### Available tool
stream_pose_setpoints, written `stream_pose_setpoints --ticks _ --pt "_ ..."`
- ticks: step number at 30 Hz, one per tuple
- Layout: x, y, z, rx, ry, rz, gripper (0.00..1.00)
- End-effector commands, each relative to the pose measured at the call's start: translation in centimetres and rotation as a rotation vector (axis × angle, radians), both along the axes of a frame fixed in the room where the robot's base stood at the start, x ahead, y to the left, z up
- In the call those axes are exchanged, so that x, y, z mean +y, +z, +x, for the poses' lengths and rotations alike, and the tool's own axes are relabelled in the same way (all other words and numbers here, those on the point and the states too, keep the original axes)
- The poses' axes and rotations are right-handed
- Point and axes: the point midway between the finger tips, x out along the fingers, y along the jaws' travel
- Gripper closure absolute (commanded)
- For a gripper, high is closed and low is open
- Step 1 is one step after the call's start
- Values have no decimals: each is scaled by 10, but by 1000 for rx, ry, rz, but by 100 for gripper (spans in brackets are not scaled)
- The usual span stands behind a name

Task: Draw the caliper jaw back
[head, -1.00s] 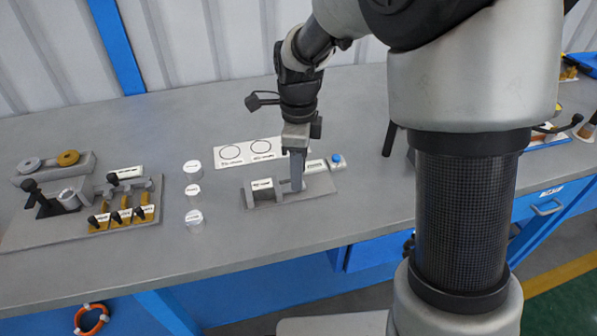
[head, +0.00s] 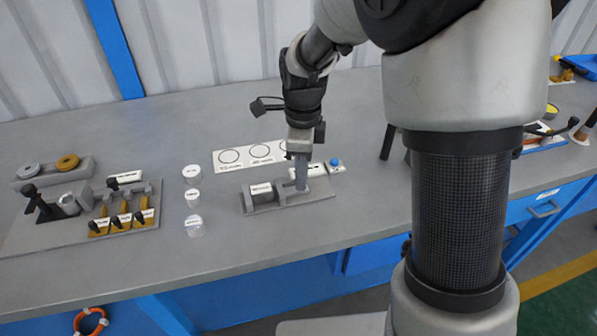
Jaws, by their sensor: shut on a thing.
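The caliper (head: 318,194) is a grey bench fixture on a flat base near the middle of the bench. A fixed grey block with a white label (head: 261,188) stands at its left end. The sliding caliper jaw (head: 287,195) is to the right of that block, with a space between them. My gripper (head: 301,180) points straight down over the right half of the fixture and is shut on the caliper jaw. The fingertips hide much of the jaw's upper part, so the exact grip is hard to see.
A white card with black circles (head: 232,156) lies behind the fixture, and a blue button (head: 335,163) is at its right. Several pale cylinders, one of them here (head: 193,197), stand to its left. A rack with yellow-brown parts (head: 122,218) is farther left. Bench in front is clear.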

Motion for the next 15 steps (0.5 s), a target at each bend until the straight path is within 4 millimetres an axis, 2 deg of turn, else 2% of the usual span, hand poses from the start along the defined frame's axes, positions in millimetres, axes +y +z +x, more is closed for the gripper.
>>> stream_pose_setpoints --ticks 2,3,6,15 --pt "-4 0 1 -2 -3 -5 100" --pt "-5 0 1 -3 -3 -7 80" --pt "-4 0 1 -3 -3 -6 64" --pt "-3 1 1 -2 -1 -5 64"
